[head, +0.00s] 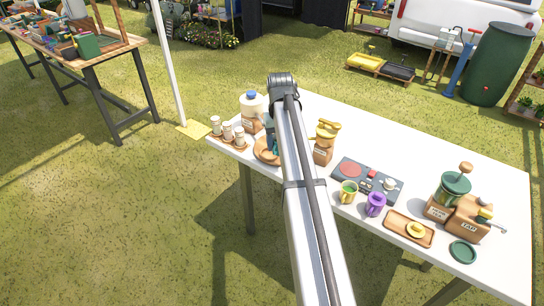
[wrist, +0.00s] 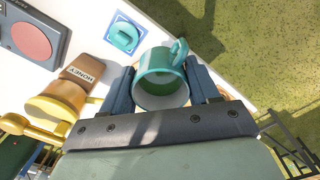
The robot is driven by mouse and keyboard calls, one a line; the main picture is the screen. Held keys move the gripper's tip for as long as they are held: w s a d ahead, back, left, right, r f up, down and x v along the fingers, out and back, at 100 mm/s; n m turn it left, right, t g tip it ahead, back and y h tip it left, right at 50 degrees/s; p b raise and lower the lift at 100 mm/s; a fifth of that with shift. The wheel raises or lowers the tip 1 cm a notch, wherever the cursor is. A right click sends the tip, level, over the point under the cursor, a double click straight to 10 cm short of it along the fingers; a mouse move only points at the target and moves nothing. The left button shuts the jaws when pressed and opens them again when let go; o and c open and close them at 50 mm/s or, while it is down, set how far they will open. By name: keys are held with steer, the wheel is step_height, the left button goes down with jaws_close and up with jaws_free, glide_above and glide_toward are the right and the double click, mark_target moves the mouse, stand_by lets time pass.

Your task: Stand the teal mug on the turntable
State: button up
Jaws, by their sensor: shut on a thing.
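The teal mug (wrist: 160,80) is between the two fingers of my gripper (wrist: 162,72) in the wrist view. The fingers are shut on it, one on each side. Its open mouth faces the wrist camera and its handle points up in that picture. In the head view my arm hides most of the mug and gripper; a small teal patch shows left of the arm. The turntable (head: 262,155) looks like a round wooden disc near the table's far left end, partly behind my arm. I cannot tell whether the mug touches it.
A wooden honey stand (head: 322,152) with a yellow pot is right of my arm. Several small jars (head: 227,132) and a blue-lidded container (head: 251,104) are left.

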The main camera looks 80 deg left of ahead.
steer(key=s+a+r, duration=0.1)
steer(key=s+a, duration=0.1)
steer(key=a, duration=0.7)
steer(key=m, duration=0.2)
glide_above(269, 156)
steer(key=shift+f, duration=4.9)
steer(key=o, duration=1.2)
steer(key=shift+f, duration=0.1)
step_height(269, 156, up, 12)
